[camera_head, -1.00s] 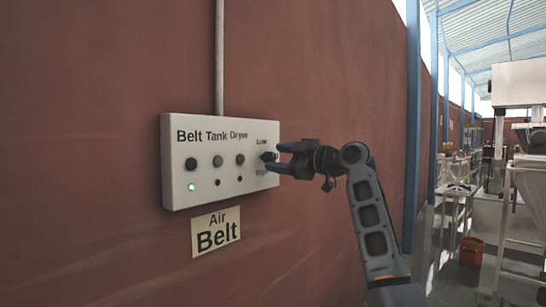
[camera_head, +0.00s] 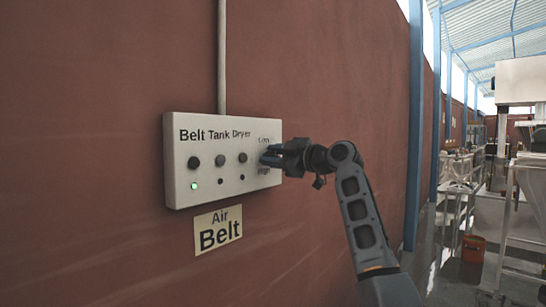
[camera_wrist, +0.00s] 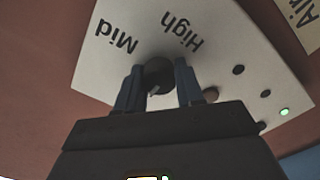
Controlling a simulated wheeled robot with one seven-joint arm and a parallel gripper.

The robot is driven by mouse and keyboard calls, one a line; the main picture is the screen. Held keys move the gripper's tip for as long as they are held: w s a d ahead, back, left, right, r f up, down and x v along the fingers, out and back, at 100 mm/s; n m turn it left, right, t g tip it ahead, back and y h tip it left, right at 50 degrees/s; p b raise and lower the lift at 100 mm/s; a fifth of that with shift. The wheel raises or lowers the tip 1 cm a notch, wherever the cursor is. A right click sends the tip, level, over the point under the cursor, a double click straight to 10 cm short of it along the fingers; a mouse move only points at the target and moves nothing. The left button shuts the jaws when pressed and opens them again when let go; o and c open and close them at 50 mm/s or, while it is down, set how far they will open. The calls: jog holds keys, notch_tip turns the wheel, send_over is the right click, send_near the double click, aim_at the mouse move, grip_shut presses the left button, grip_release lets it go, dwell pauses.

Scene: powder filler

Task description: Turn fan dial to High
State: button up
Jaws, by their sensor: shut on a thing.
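The fan dial (camera_wrist: 158,75) is a dark round knob on the white control panel (camera_head: 222,120). In the wrist view my gripper (camera_wrist: 157,82) has one blue finger on each side of it and is shut on it. A small pale mark shows on the knob's lower part, but I cannot tell for sure which setting it points to. The label "Mid" (camera_wrist: 115,36) is at the upper left and "High" (camera_wrist: 182,33) at the upper right. In the head view my gripper (camera_head: 271,156) is at the panel's right end and hides the dial.
Several dark round buttons (camera_head: 219,160) sit left of the dial, with a lit green lamp (camera_head: 194,186) below them. An "Air Belt" sign (camera_head: 218,230) is under the panel. A conduit (camera_head: 222,60) runs up the red wall.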

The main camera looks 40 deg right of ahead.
jog(key=shift+c, duration=1.3)
